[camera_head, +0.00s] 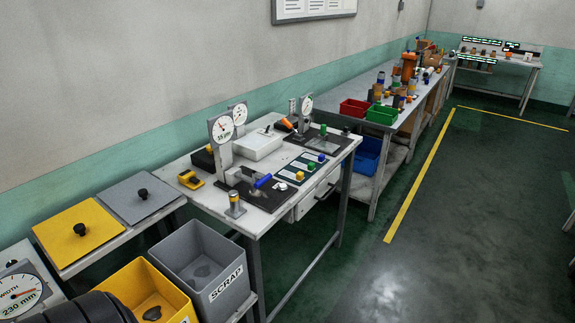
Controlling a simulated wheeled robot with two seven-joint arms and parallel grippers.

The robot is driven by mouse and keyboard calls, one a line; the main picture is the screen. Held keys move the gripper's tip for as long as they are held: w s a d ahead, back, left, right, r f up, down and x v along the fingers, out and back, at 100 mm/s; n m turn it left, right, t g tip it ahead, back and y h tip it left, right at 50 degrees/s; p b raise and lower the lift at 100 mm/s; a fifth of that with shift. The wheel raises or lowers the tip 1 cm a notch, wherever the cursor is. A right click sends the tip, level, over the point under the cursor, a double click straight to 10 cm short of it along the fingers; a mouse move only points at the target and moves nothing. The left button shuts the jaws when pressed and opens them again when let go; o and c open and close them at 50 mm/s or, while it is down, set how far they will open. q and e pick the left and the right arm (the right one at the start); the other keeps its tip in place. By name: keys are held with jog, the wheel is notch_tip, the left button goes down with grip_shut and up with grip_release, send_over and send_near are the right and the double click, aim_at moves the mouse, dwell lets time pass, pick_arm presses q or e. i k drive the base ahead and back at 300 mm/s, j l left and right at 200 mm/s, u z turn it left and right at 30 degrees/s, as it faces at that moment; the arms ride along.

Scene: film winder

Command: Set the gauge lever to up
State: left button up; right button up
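A dial gauge (222,130) reading about 35 µm stands on a grey post at the near end of the work table. In front of it, on a dark plate (271,199), is a small fixture with a blue-handled lever (262,181). The blue handle lies low, close to level, pointing to the right and slightly upward. Part of the fixture is hard to make out at this size. Neither of my grippers is in view.
The work table (210,194) also holds a white box (258,144), a yellow tool (190,180), coloured buttons and another dial gauge (306,104). A grey SCRAP bin (216,292) and a yellow bin (183,301) stand nearer. The floor on the right is clear.

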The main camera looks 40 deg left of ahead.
aim_at(253, 182)
jog(key=i, duration=1.05)
jog(key=i+l+u, duration=0.1)
jog(key=i, duration=1)
jog(key=i+l, duration=0.1)
jog(key=i, duration=0.95)
jog(key=i+u, duration=0.2)
jog(key=u, duration=1.55)
